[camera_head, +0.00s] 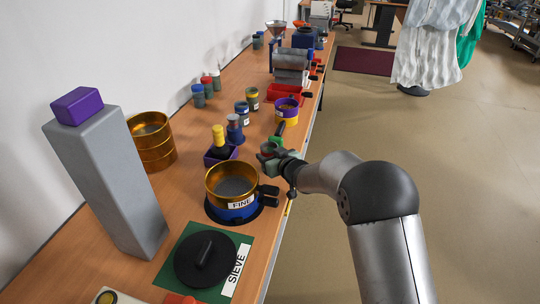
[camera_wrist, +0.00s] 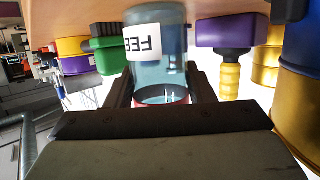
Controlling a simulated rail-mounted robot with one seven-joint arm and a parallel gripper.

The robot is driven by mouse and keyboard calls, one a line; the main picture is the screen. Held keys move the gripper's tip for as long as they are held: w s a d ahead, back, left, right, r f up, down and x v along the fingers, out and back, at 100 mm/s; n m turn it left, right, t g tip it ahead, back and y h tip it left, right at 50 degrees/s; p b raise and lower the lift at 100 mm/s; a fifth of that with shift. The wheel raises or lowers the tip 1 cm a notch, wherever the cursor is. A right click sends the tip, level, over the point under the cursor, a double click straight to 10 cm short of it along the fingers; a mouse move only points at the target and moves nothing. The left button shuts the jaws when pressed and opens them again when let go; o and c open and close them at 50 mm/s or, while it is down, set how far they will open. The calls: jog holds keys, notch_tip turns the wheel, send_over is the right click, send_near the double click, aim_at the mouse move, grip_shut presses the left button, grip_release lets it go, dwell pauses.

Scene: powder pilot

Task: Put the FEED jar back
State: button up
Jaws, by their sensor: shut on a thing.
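The FEED jar (camera_wrist: 175,65) is a translucent blue-grey jar with a white label and a reddish rim. It appears upside down in the wrist view, with the label partly cut by its curve. My gripper (camera_wrist: 160,88) is shut on it, one finger on each side. In the head view my gripper (camera_head: 266,156) is over the right edge of the bench, beyond the FINE sieve, and mostly hides the jar. I cannot tell whether the jar's base touches the bench.
A purple holder with a yellow-handled tool (camera_head: 218,142) and a blue piece (camera_head: 235,128) stand left of my gripper. The gold-and-blue FINE sieve (camera_head: 231,210) is nearer. Labelled jars (camera_head: 242,112) stand farther back. Bare bench shows between them.

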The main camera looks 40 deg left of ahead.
jog(key=shift+f, duration=0.15)
jog(key=o, duration=1.3)
jog(key=shift+r, duration=0.2)
